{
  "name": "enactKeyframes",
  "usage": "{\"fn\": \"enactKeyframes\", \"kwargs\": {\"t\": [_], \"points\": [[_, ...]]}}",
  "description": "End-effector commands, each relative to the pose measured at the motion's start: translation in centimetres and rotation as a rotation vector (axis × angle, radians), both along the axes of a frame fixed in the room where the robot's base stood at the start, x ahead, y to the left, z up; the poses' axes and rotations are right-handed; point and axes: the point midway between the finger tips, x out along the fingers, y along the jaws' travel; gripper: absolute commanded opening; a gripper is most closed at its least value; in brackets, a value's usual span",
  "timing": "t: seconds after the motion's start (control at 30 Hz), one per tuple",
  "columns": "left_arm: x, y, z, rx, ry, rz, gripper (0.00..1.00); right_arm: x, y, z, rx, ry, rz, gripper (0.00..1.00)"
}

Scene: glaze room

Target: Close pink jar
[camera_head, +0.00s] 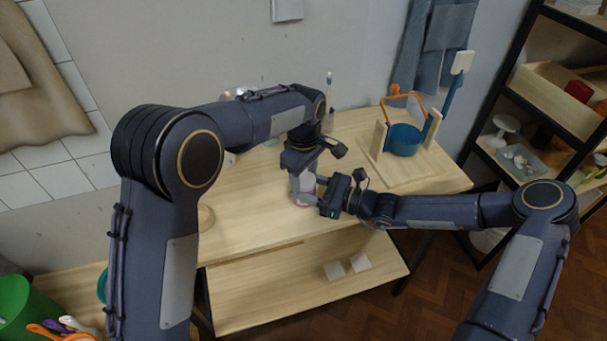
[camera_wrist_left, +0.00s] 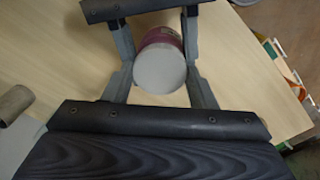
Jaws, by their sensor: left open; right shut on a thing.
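The pink jar (camera_head: 300,203) stands on the wooden worktable near its front edge, mostly hidden by my grippers in the head view. In the left wrist view its pink side (camera_wrist_left: 162,36) shows behind a round white top (camera_wrist_left: 160,68). My right gripper (camera_head: 316,192) reaches in from the right and is shut on the jar. My left gripper (camera_head: 303,181) points down over the jar from above. Its jaws are open, with the white top between the fingers in the left wrist view. I cannot tell whether the white top is fully seated.
A blue pot (camera_head: 404,140) with an orange handle sits in a wooden stand at the table's back right. A shelf rack (camera_head: 546,90) stands at the far right. A green bin (camera_head: 22,305) is at the lower left. The table's right front is clear.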

Motion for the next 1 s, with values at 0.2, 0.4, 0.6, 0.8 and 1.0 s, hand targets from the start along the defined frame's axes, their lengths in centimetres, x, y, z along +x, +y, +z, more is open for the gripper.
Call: {"fn": "enactKeyframes", "kwargs": {"t": [0.2,0.4,0.6,0.8,1.0], "points": [[-0.5,1.0,-1.6,0.032,0.034,0.005,0.58,-0.4,0.5,0.8,0.032,-0.004,0.015,0.08],[-0.6,1.0,1.0,0.033,0.038,0.005,0.58,-0.3,0.4,0.9,0.031,-0.008,0.013,0.08],[-0.7,0.8,1.8,0.028,0.037,0.003,0.58,-0.2,0.3,0.8,0.026,-0.006,0.009,0.08],[-0.7,0.6,2.0,0.024,0.035,0.001,0.42,-0.2,0.2,0.7,0.024,-0.005,0.008,0.08],[-0.7,0.6,2.1,0.023,0.034,0.0,0.16,-0.2,0.2,0.7,0.023,-0.006,0.008,0.08]]}}
